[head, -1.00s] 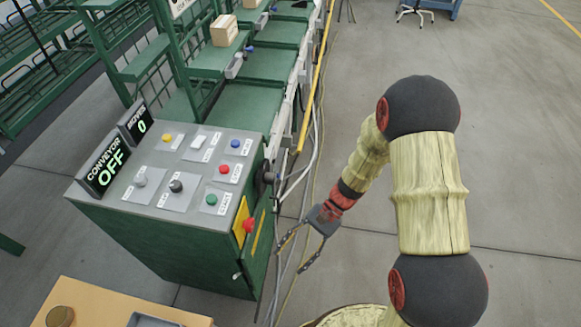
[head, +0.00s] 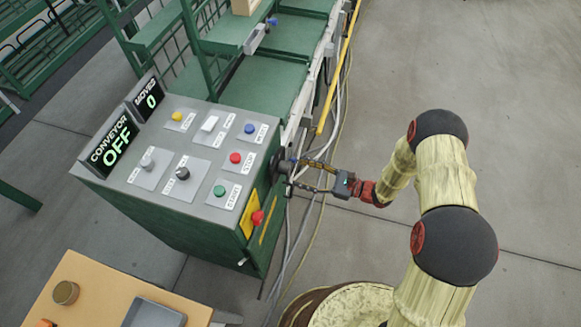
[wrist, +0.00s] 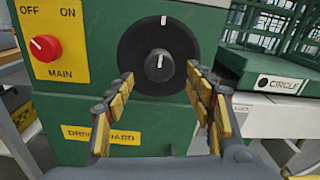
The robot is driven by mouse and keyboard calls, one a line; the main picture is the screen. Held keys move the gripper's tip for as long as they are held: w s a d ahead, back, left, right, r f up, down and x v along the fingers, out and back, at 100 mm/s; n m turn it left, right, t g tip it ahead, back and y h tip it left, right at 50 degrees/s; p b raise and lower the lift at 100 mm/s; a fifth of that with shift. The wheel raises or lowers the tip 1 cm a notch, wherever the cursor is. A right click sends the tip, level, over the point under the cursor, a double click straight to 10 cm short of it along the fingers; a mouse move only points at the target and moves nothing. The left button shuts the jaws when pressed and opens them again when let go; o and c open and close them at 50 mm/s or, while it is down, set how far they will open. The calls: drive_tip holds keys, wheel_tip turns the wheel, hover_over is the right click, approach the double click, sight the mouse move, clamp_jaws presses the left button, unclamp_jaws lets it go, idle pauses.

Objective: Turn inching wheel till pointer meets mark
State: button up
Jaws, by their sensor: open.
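The inching wheel is a black disc (wrist: 130,50) on the green cabinet's side, with a smaller black knob (wrist: 150,66) at its centre. A white line on the knob points nearly straight up. Another white line (wrist: 163,20) sits near the top of the disc. The two lines look roughly in line. The wheel also shows in the head view (head: 279,162), partly hidden. My gripper (wrist: 161,79) is open and faces the wheel, its fingers spread wider than the knob and below its middle. It also shows in the head view (head: 293,176). Contact cannot be told.
The red main switch (wrist: 45,48) is left of the wheel. The cabinet top holds several buttons and displays reading CONVEYOR OFF (head: 112,143) and MOVED 0 (head: 148,99). Cables (head: 312,205) run on the floor beneath my arm. Floor at right is clear.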

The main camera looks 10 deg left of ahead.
sight(288, 169)
drive_tip(key=a, duration=0.5)
drive_tip(key=shift+w+a+b, duration=0.2)
drive_tip(key=shift+a+b, duration=0.1)
drive_tip(key=shift+a, duration=0.05)
drive_tip(key=shift+c, duration=1.3)
drive_tip(key=c, duration=1.1)
clamp_jaws()
